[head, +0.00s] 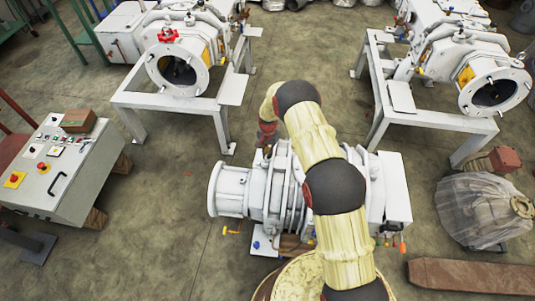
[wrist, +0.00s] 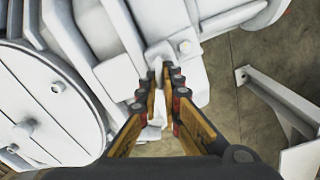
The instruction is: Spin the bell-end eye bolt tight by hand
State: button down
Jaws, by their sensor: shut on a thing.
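A white screw vacuum pump (head: 285,190) stands on the floor in the middle of the head view, with its bell-shaped flanged end at the left. My gripper (head: 268,135) reaches down to the pump's far side, where my arm partly hides the pump. In the wrist view, my gripper (wrist: 160,78) has its two fingers close together at the pump's white casing, shut on the bell-end eye bolt (wrist: 158,70). Only a narrow pale sliver of the bolt shows between the fingertips. I cannot tell how far it is seated.
In the wrist view, a round white cover (wrist: 45,105) lies left of the fingers and a white frame (wrist: 270,95) stands at the right. Two more pumps on white stands are at the back. A control console (head: 65,165) is at left, a plastic-wrapped item (head: 480,210) at right.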

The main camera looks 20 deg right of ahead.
jog(key=shift+w+r+m, duration=0.1)
jog(key=shift+r+m, duration=0.05)
jog(key=shift+m, duration=0.75)
jog(key=c, duration=2)
grip_release()
notch_tip(320, 180, up, 12)
jog(key=shift+f, duration=0.1)
